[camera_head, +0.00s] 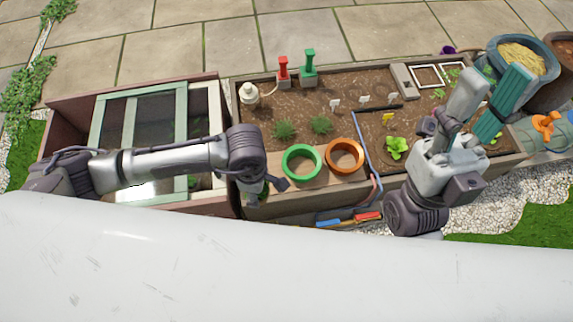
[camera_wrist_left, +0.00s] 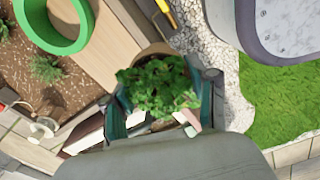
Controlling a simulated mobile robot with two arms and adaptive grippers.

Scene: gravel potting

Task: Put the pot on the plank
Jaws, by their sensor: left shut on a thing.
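My left gripper (camera_wrist_left: 165,100) is shut on a pot (camera_wrist_left: 150,52) with a leafy green plant (camera_wrist_left: 160,85). The foliage hides most of the pot, and only part of its brown rim shows. In the head view, my left gripper (camera_head: 258,192) is at the left front corner of the planter, largely hidden by its arm. The light wooden plank (camera_head: 318,180) runs along the planter's front, right of that gripper. It also shows in the wrist view (camera_wrist_left: 115,45). My right gripper (camera_head: 503,105), with teal fingers, is over the planter's right end; its opening is unclear.
A green ring (camera_head: 303,147) and an orange ring (camera_head: 345,143) are on the plank. A blue hose (camera_head: 358,140) lies to their right. A glass-lidded cold frame (camera_head: 140,122) is at left. Tools (camera_head: 345,219) lie by the planter's front.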

